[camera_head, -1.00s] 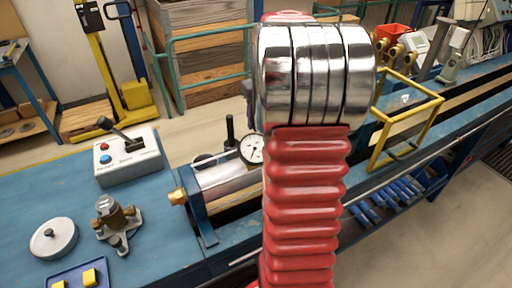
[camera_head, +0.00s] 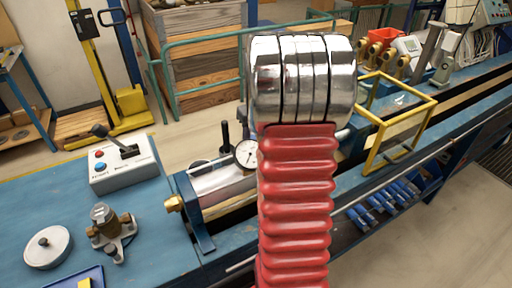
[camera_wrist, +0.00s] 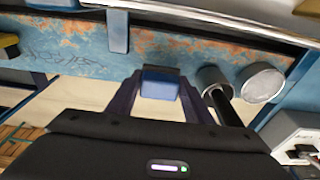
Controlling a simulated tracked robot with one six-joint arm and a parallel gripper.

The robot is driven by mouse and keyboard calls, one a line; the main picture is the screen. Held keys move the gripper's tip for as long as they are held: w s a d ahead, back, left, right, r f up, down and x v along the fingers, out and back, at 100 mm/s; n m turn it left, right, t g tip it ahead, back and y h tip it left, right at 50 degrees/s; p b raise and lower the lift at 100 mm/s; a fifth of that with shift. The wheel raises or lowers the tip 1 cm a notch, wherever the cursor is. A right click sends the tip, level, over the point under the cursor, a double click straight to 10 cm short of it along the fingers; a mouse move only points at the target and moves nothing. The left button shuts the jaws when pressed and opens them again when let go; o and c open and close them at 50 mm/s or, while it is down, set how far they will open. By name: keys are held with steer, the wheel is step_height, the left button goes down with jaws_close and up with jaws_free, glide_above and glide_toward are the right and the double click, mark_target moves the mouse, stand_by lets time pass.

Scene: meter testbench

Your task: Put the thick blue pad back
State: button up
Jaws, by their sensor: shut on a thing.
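In the wrist view a blue pad (camera_wrist: 160,86) with a dark top edge sits between the two dark fingers of my gripper (camera_wrist: 160,80). My gripper is shut on it. The pad is in front of a pale floor strip, near a worn blue surface (camera_wrist: 75,45); I cannot tell whether it touches anything. In the head view my red and chrome arm hides the gripper and the pad. Several blue pieces (camera_head: 388,204) lie on a lower shelf under the bench, right of my arm; I cannot tell their thickness.
A grey control box (camera_head: 122,163) with a lever, a brass-fitted part (camera_head: 110,230) and a round lid (camera_head: 48,247) stand on the blue bench at left. A metal cylinder (camera_head: 218,188) with a gauge is beside my arm. A yellow frame (camera_head: 400,115) stands at right.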

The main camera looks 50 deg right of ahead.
steer(key=shift+f, duration=1.85)
steer(key=o, duration=1.1)
steer(key=shift+f, duration=0.1)
step_height(320, 180, up, 12)
steer(key=s, duration=0.1)
steer(key=shift+s+a, duration=0.3)
steer(key=shift+s, duration=0.05)
